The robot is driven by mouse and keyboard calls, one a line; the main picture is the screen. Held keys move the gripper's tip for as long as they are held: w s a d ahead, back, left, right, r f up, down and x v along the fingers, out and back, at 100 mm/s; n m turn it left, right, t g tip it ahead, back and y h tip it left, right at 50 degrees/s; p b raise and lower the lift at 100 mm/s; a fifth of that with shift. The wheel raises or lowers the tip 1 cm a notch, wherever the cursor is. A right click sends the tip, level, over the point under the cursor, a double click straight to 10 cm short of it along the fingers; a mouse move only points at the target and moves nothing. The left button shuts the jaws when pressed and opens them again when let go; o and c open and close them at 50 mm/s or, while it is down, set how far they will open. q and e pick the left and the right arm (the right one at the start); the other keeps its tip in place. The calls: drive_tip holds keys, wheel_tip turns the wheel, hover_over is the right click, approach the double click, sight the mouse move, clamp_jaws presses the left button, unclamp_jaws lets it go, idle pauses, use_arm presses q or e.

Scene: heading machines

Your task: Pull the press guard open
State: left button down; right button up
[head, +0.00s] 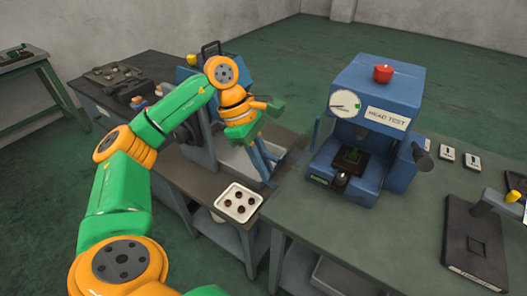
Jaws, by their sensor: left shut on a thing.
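My left gripper (262,112) is in front of the heading machine (197,143) on the dark bench. Its jaws are shut on part of the guard, but the grip itself is small and partly hidden. Blue bars of what looks like the press guard (264,163) slant down just below the gripper, beside the grey metal tray. My green and orange left arm covers much of the machine, so how far the guard stands open is hard to tell. My right gripper is not in view.
A white tray with several dark round parts (238,214) sits at the bench's front edge. A blue head test press (376,113) with a red button stands on the right table (320,235). A black plate (476,245) lies at far right. Green floor is open behind.

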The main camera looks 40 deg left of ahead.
use_arm(q)
drive_tip(key=c, duration=0.9)
unclamp_jaws()
drive_tip(key=shift+r, duration=0.1)
drive_tip(key=p+v, duration=0.1)
drive_tip(key=v, duration=0.6)
